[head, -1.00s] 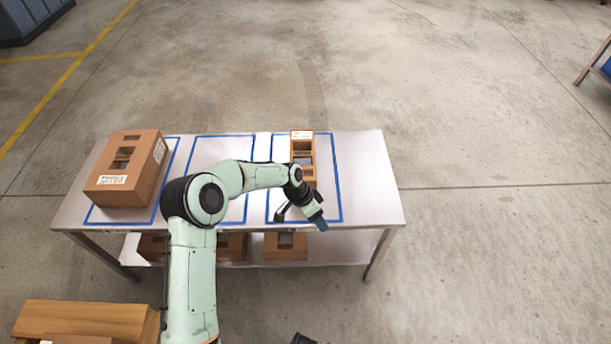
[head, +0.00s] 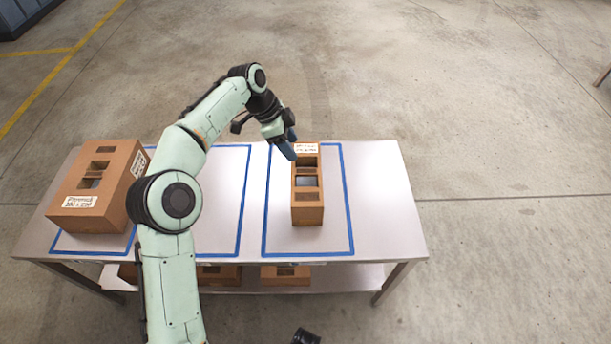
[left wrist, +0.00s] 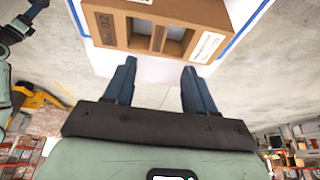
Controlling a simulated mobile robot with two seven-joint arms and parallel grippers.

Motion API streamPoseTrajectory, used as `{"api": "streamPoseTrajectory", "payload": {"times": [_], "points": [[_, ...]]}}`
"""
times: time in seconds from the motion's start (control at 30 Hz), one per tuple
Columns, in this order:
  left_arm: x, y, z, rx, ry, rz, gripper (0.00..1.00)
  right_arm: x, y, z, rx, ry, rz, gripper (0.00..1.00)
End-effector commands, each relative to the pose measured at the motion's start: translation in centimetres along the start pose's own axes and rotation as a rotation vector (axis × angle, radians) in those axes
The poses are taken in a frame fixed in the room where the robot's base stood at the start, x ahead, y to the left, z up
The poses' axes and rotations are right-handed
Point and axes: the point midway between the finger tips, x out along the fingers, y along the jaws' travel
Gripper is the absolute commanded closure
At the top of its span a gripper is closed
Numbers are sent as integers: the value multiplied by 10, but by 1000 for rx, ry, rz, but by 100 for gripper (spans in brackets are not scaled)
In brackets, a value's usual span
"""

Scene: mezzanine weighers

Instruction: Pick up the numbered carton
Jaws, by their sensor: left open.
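A narrow brown carton (head: 307,213) stands in the right blue outline on the table. It has cut-outs in its top and a white label at its far end. The left wrist view shows the carton (left wrist: 150,42) close ahead, with a dark printed mark that looks like a number ending in 92 and a white label. My left gripper (head: 290,146) is open above the carton's far end. Its empty fingers (left wrist: 160,68) point at the carton, apart from it. A dark tip (head: 305,337) at the bottom edge may be my right gripper; its jaws are unclear.
A larger labelled brown box (head: 115,200) stands in the left outline. The middle outline looks empty, partly behind my arm. More boxes (head: 285,276) sit on the lower shelf. The table (head: 385,205) is bare right of the carton.

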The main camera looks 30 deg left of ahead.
Motion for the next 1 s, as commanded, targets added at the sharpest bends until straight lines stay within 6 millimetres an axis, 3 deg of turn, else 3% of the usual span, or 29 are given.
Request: {"api": "streamPoseTrajectory", "payload": {"times": [0.3,0.63,0.9,1.0], "points": [[63,1,2,-1,-1,6,45,22,9,-30,8,85,6,41],[85,1,2,-1,0,4,45,28,12,-44,10,122,8,41],[125,1,6,-1,0,5,45,44,20,-63,17,172,16,41],[128,1,5,-1,0,2,45,44,21,-64,18,175,18,41]]}}
